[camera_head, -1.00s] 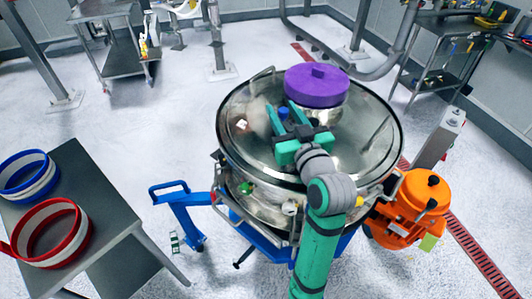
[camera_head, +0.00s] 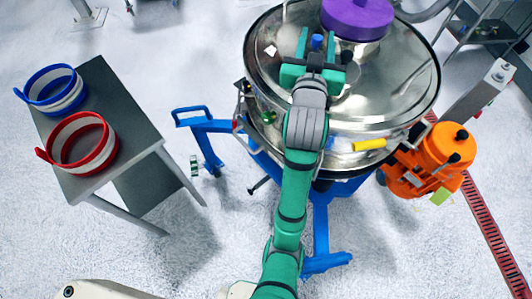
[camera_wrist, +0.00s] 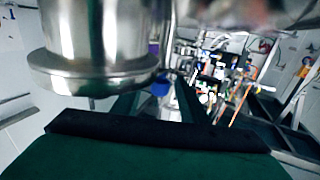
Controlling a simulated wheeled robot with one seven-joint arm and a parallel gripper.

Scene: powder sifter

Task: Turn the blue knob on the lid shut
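The round, shiny steel lid (camera_head: 400,75) covers the top of the sifter. A small blue knob (camera_head: 317,41) stands on it, and the knob also shows in the wrist view (camera_wrist: 160,87). My gripper (camera_head: 317,47) is open over the lid, with one green finger on each side of the knob. In the wrist view a gap shows between the two fingers (camera_wrist: 159,103), with the knob seen in it, a little beyond. I cannot tell whether either finger touches the knob.
A purple cap (camera_head: 358,17) stands on the lid just right of my gripper. A steel cylinder (camera_wrist: 95,40) fills the wrist view's upper left. An orange motor (camera_head: 435,158) is at the sifter's right. A grey table (camera_head: 130,110) with blue and red rings stands left.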

